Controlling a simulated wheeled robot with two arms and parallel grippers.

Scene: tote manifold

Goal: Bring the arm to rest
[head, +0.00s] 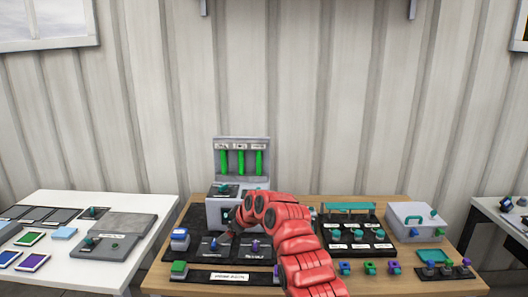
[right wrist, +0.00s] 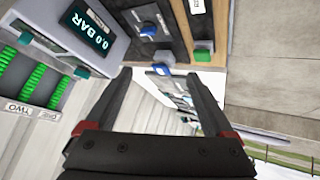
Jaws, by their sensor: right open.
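My right arm (head: 296,245) is red and reaches in from the bottom of the head view over the wooden table. Its gripper is mostly hidden there behind the arm links, near the front of the grey manifold unit (head: 222,213). In the right wrist view my right gripper (right wrist: 158,78) is open, with nothing between its two dark fingers. The unit's display, reading 0.0 BAR (right wrist: 90,30), is at the upper left of that view. Green columns (right wrist: 38,80) show left of it. My left gripper is not in view.
The wooden table (head: 375,284) also holds a black panel (head: 195,262), a rack of teal knobs (head: 352,232), a grey case (head: 412,217) and several small coloured fittings. A white table (head: 85,272) with panels and trays stands left. The wall is behind.

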